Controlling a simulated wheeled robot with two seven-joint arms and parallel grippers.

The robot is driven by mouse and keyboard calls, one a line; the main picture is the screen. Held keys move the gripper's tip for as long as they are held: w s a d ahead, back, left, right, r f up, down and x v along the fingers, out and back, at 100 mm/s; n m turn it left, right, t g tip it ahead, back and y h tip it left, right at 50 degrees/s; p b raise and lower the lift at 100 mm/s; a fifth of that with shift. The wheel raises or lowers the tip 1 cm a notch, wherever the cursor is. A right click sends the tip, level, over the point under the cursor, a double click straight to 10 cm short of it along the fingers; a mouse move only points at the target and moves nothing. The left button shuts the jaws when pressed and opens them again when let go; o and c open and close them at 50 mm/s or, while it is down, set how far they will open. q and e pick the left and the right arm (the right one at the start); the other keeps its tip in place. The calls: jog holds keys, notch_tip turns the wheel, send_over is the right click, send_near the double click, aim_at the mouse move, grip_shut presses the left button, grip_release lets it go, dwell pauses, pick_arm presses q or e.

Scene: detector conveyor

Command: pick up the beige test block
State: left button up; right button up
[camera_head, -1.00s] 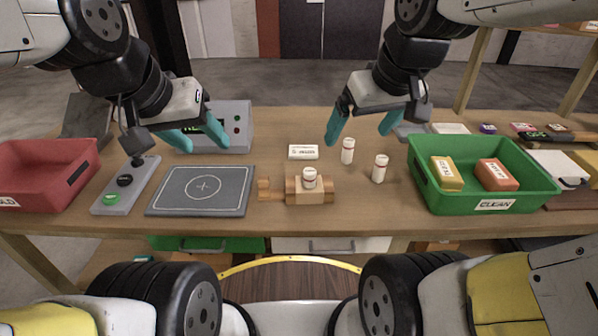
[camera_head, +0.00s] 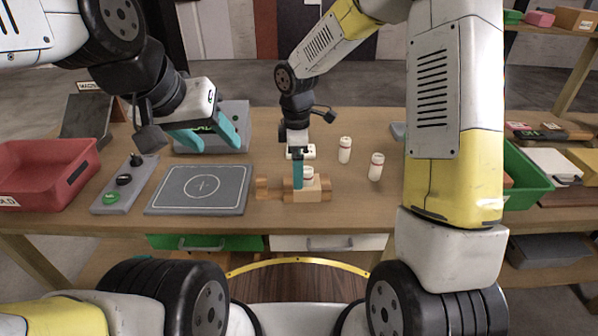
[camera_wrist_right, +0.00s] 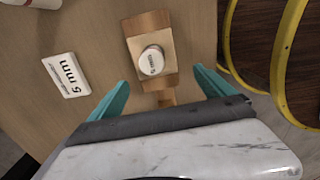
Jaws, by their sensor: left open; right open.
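The beige test block (camera_head: 306,194) sits near the table's front edge, between darker brown wooden pieces, with a white vial (camera_head: 308,174) standing on it. In the right wrist view the light beige block (camera_wrist_right: 139,45) shows from above, with the vial's round cap (camera_wrist_right: 152,60) over its middle. My right gripper (camera_head: 298,183) is over the block, its fingers seen nearly edge-on in the head view. In the wrist view its teal fingers are open and apart, one to each side of the block's near end, with nothing held. My left gripper (camera_head: 219,148) is open and empty by the grey device.
Two white vials (camera_head: 344,150) (camera_head: 376,167) stand right of the block. A white "5 mm" plate (camera_wrist_right: 65,76) lies beside it. A dark pad (camera_head: 170,190) and red bin (camera_head: 40,180) are left. My right arm hides most of the green bin (camera_head: 527,170).

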jog(key=f, duration=0.6)
jog(key=shift+w+d+f, duration=0.15)
jog(key=shift+w+f, duration=0.1)
jog(key=shift+f, duration=0.1)
jog(key=c, duration=1.7)
